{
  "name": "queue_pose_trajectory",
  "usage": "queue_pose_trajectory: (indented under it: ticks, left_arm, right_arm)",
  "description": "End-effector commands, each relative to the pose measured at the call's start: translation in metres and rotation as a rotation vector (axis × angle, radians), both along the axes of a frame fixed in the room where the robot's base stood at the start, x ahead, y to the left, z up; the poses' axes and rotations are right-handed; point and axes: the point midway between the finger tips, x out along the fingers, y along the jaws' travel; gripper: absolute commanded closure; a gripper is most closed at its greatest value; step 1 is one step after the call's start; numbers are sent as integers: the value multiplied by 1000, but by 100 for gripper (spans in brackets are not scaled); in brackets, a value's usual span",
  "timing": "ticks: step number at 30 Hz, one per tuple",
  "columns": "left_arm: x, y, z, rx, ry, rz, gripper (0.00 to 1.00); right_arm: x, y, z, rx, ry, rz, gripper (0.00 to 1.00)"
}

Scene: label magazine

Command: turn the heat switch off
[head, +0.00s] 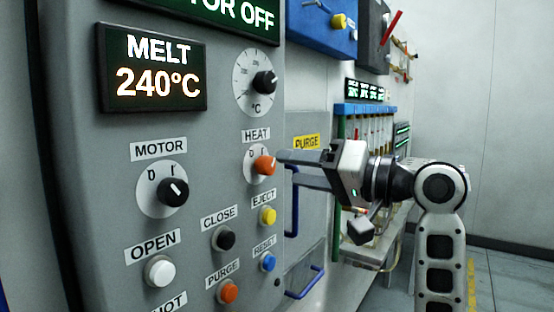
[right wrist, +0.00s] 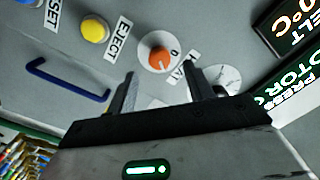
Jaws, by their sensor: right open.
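The heat switch (head: 264,164) is an orange knob on a round white dial under the HEAT label, on the grey panel. A small pale mark shows on the knob; I cannot tell surely which dial sign it points to. My right gripper (head: 278,169) comes in from the right, with its fingers pointing at the knob. In the right wrist view the heat switch (right wrist: 160,59) shows beyond and between the two spread fingers of the right gripper (right wrist: 163,84). The fingers are open and empty; whether they touch the knob is unclear. My left gripper is out of view.
The motor switch (head: 172,190) is at the left and a black temperature knob (head: 264,82) above. The yellow eject button (head: 267,216) is just below the heat switch. A blue handle (head: 292,205) stands right of the panel. The MELT display (head: 151,70) reads 240°C.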

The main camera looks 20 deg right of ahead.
Motion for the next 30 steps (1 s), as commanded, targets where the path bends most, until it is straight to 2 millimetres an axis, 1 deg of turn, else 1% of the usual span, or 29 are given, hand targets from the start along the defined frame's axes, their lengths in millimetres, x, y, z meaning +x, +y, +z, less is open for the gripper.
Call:
queue_pose_trajectory:
  ticks: [1, 3, 6, 9, 13, 20, 21, 23, 24, 25, 30]
  left_arm:
    - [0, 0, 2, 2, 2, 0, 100]
    - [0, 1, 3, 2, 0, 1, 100]
    - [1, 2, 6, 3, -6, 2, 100]
    - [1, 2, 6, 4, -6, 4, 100]
    - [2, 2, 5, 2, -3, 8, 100]
    - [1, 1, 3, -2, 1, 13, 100]
    - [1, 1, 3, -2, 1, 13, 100]
    - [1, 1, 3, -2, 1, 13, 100]
    - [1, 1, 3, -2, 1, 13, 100]
    - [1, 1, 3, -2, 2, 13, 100]
    - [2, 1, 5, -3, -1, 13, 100]
  right_arm:
    - [8, 7, 2, 4, 3, 3, 48]
    - [17, 15, 1, 2, 3, 2, 48]
    - [26, 22, 1, 2, 2, 1, 48]
    - [32, 27, 1, 2, 1, 1, 48]
    - [35, 30, 0, 0, 1, -1, 48]
    - [35, 30, 0, 0, 1, -1, 48]
    - [35, 30, 0, 0, 1, -1, 59]
    - [35, 30, 0, 0, 1, -1, 76]
    - [35, 29, 0, 0, 1, -1, 87]
    - [35, 29, 0, 0, 1, -1, 93]
    - [35, 29, 0, -2, -2, 0, 92]
